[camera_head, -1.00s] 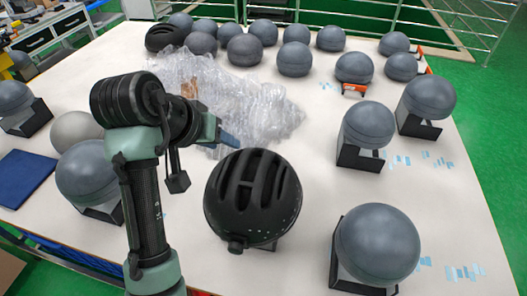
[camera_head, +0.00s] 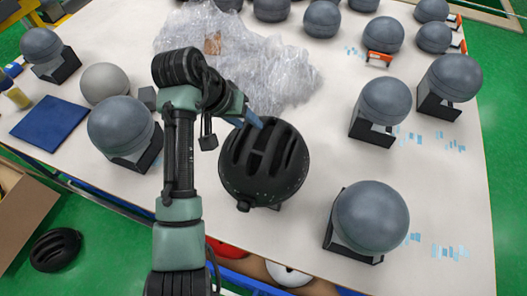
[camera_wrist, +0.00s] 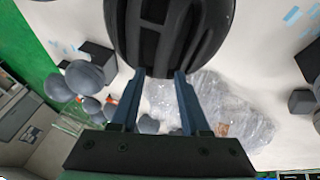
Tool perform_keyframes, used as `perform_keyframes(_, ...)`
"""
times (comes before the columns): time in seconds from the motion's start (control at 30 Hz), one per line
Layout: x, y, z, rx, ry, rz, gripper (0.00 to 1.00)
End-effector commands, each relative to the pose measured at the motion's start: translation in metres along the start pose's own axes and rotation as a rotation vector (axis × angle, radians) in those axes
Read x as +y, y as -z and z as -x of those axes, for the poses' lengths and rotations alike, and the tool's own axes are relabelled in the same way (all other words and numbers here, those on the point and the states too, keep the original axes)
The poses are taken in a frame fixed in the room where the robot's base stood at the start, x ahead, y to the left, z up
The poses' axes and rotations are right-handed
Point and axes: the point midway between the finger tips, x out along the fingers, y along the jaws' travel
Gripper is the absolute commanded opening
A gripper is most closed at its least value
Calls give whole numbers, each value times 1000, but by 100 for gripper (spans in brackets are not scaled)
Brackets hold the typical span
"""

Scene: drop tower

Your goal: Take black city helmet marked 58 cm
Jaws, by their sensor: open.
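A black helmet with long vent slots (camera_head: 264,168) sits on a stand near the table's front edge in the head view. No size marking is readable on it. It also fills the top middle of the wrist view (camera_wrist: 165,30). My gripper (camera_wrist: 157,76) is open, with its two blue fingers apart and their tips at the helmet's near edge in the wrist view. In the head view a blue finger (camera_head: 252,118) overlaps the helmet's upper left edge. I cannot tell whether the fingers touch it. A second black vented helmet (camera_head: 55,250) lies on the floor at the lower left.
Grey headforms on black stands, such as the front right one (camera_head: 370,216) and the left one (camera_head: 120,127), flank the helmet. Crumpled clear plastic wrap (camera_head: 270,70) lies behind it. A blue mat (camera_head: 48,122) lies at left. Red (camera_head: 226,250) and white (camera_head: 288,274) helmets show below the table edge.

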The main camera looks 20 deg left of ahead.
Motion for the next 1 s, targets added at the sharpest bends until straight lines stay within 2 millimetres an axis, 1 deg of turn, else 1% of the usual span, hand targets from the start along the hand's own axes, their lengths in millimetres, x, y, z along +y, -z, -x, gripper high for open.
perform_keyframes(0.07,0,-1,-7,-5,-1,2,46)
perform_keyframes(0.33,-3,-2,-45,-4,-1,1,46)
perform_keyframes(0.43,-3,-1,-50,-1,0,0,46)
perform_keyframes(0.63,-3,-1,-51,-1,0,0,46)
perform_keyframes(0.67,-3,-1,-51,-1,0,0,42)
perform_keyframes(0.7,-3,-1,-51,-1,0,0,35)
perform_keyframes(0.9,-3,-1,-51,-1,0,0,0)
perform_keyframes(1.0,-3,-1,-51,0,0,0,0)
